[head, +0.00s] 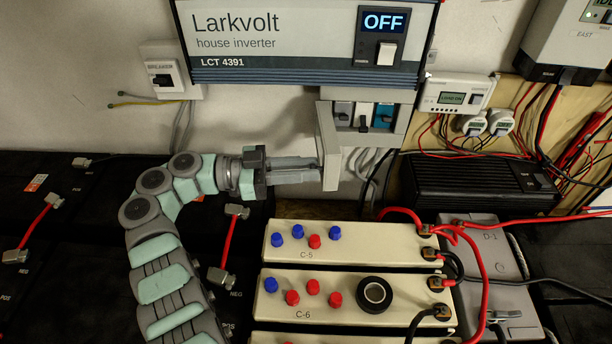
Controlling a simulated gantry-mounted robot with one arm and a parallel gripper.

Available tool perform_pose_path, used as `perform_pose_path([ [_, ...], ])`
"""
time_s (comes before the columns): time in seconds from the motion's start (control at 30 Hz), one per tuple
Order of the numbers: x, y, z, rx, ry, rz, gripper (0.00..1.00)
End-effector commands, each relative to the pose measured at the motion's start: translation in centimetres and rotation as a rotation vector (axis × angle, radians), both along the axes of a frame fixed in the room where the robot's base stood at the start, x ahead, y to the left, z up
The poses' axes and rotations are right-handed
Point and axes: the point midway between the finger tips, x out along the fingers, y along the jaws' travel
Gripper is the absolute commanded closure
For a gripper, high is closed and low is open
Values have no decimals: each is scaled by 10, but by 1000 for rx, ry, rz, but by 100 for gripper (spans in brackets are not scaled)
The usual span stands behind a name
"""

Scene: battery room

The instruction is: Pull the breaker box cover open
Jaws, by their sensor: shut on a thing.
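The breaker box (398,134) is a small grey box on the wall below the Larkvolt inverter, with several breakers showing inside. Its grey cover (328,148) is swung open and stands out from the box's left side. My gripper (318,170) reaches in from the left and is shut on the cover near its lower part. The exact contact of the fingertips is hard to see. My arm curves up from the bottom left.
The Larkvolt inverter (305,40) hangs just above the breaker box. Cream batteries (345,253) with coloured caps, a black tape roll (374,294) and cables lie below. A black finned unit (470,183) stands to the right. A ventilator switch (165,72) is on the wall at left.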

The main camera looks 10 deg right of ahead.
Motion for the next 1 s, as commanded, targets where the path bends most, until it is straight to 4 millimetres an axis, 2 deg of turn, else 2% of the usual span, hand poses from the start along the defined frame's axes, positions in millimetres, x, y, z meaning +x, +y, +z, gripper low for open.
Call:
perform_pose_path([
  [1.0,7,3,-2,2,2,-31,100],
])
